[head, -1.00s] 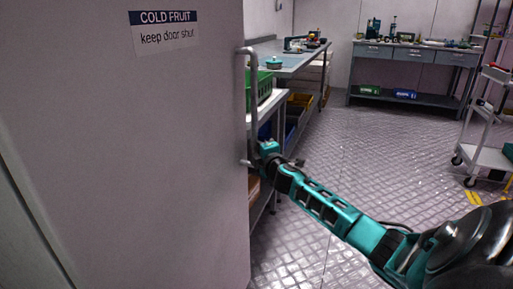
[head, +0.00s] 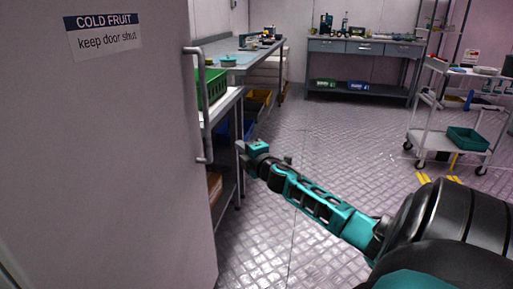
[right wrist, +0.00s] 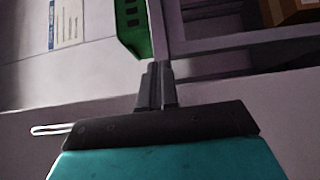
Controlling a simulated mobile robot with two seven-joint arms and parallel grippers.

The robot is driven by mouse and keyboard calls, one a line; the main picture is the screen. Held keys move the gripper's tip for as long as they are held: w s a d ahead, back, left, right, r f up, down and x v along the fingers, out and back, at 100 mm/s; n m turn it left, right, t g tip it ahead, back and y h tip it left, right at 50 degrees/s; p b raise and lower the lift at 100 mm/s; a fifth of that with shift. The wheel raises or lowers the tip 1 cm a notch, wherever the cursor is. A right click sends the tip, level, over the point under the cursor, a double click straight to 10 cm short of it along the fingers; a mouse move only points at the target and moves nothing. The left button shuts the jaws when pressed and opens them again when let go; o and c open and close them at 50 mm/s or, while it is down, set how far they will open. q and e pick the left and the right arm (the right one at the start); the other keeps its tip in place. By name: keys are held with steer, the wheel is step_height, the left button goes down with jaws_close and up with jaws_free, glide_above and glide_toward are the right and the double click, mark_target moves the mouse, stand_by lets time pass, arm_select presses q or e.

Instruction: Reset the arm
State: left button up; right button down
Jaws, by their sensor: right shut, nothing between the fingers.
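My right gripper (head: 241,147) is in the head view, at the end of my teal and black arm that comes in from the right. It is shut and empty, a little to the right of the grey door handle (head: 201,105) and apart from it. The white door (head: 120,150) with the COLD FRUIT sign (head: 103,35) fills the left. In the right wrist view the right gripper's fingers (right wrist: 156,85) are together with nothing between them. My left gripper is not in view.
A shelved bench with a green crate (head: 212,88) stands just behind the gripper. Another workbench (head: 365,47) is at the back wall. A white trolley (head: 455,145) with a teal bin (head: 467,139) stands at the right. The tiled floor (head: 340,135) between is clear.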

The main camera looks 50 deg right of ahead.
steer(key=shift+s+d, duration=0.5)
steer(key=shift+s, duration=0.4)
steer(key=shift+s+d, duration=0.5)
steer(key=shift+s, duration=0.35)
